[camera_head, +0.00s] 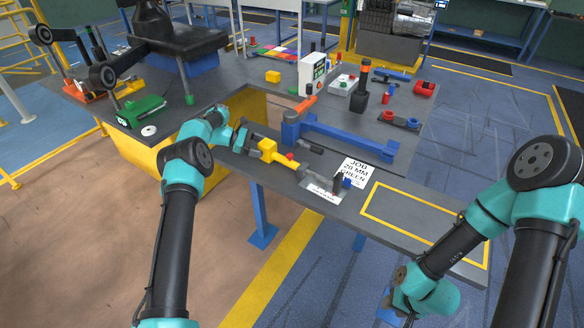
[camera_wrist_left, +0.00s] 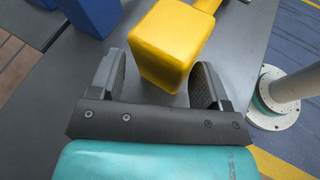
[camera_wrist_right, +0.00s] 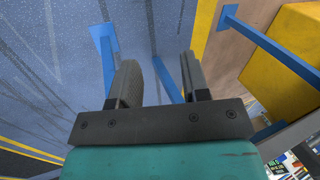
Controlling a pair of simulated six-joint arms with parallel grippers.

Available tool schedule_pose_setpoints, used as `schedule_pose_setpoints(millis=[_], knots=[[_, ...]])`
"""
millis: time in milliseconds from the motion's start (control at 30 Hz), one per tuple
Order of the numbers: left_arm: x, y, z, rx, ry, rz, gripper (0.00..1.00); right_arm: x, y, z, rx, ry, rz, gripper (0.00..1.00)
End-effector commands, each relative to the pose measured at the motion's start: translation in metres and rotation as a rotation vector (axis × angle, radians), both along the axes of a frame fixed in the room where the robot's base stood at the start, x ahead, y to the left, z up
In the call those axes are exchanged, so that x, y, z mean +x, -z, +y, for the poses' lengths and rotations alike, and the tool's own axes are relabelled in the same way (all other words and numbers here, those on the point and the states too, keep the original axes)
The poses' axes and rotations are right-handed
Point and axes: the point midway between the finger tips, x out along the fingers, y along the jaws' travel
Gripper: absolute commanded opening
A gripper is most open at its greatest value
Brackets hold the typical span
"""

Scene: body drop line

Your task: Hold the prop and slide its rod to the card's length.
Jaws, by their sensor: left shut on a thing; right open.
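The prop's yellow block (camera_head: 267,149) is at the end of my left gripper (camera_head: 249,142), at the bench's front edge. The block also fills the space between the fingers in the left wrist view (camera_wrist_left: 175,40), and the gripper is shut on it. A yellow body with a red knob (camera_head: 290,156) runs right from the block toward a grey rod and dark end piece. The white card (camera_head: 354,172) reads "JOB 20 MM GREEN" and lies beside that end. My right gripper (camera_wrist_right: 160,82) is open and empty, low at the right, off the bench.
A blue fixture (camera_head: 345,136) with an orange handle lies behind the prop. A yellow-outlined area (camera_head: 420,222) at the bench's right is clear. A dark post (camera_head: 361,88), a white control box (camera_head: 312,74) and a green tool (camera_head: 140,109) stand farther back.

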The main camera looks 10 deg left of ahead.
Motion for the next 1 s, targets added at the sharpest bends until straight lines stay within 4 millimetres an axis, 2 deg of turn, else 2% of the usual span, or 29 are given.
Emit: schedule_pose_setpoints(millis=[33,467,633,767,900,1000], knots=[[-0.002,0.008,-0.002,0.001,0.005,0.013,0.34,0.0,0.0,0.0,0.0,0.0,0.0,0.43],[-0.003,0.008,-0.002,0.0,0.007,0.013,0.34,0.0,0.0,0.0,0.0,0.0,0.0,0.43],[-0.003,0.008,-0.003,0.0,0.007,0.013,0.34,0.003,0.0,0.003,-0.001,-0.013,0.001,0.26],[-0.003,0.008,-0.003,0.0,0.007,0.013,0.34,0.013,-0.001,0.013,-0.006,-0.058,0.003,0.14],[-0.003,0.008,-0.003,0.0,0.007,0.013,0.34,0.033,-0.005,0.036,-0.01,-0.151,0.009,0.0],[-0.003,0.008,-0.003,0.0,0.006,0.013,0.34,0.049,-0.011,0.06,-0.009,-0.235,0.014,0.0]])
